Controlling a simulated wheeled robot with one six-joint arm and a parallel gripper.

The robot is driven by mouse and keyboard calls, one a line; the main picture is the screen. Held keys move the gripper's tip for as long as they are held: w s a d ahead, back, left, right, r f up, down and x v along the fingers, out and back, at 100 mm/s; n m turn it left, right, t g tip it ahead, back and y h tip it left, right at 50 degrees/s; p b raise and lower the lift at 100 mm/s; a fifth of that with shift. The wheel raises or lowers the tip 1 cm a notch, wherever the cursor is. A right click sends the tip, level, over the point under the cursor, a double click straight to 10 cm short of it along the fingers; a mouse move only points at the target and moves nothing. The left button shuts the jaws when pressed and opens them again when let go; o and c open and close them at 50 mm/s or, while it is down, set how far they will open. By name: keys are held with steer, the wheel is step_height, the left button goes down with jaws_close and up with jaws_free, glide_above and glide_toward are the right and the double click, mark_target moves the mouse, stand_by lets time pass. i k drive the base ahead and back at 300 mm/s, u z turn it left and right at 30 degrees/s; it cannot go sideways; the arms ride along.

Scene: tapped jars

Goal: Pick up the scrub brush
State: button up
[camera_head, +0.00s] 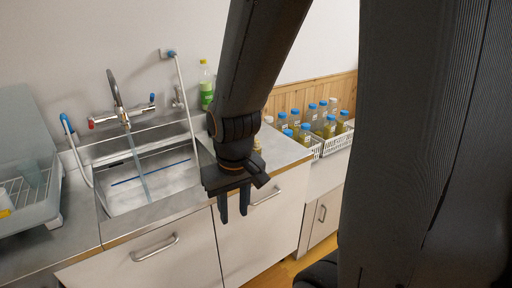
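I cannot make out a scrub brush for certain. A small tan object (257,145) shows at the right edge of my wrist, on the steel counter (283,148); my arm hides part of it, and I cannot tell what it is. My gripper (233,208) points down in front of the counter's front edge. Its two fingers are apart with nothing between them.
A steel sink (170,188) with a tap (118,95) is at left; a stream falls from the spout. A grey dish rack cabinet (25,150) stands far left. A green bottle (206,85) stands at the back. Blue-capped jars (311,115) fill white baskets (338,139) at right.

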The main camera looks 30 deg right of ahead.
mark_target(257, 148)
steer(key=k, duration=0.6)
steer(key=z, duration=0.9)
steer(key=i, duration=1.55)
steer(key=u, duration=0.7)
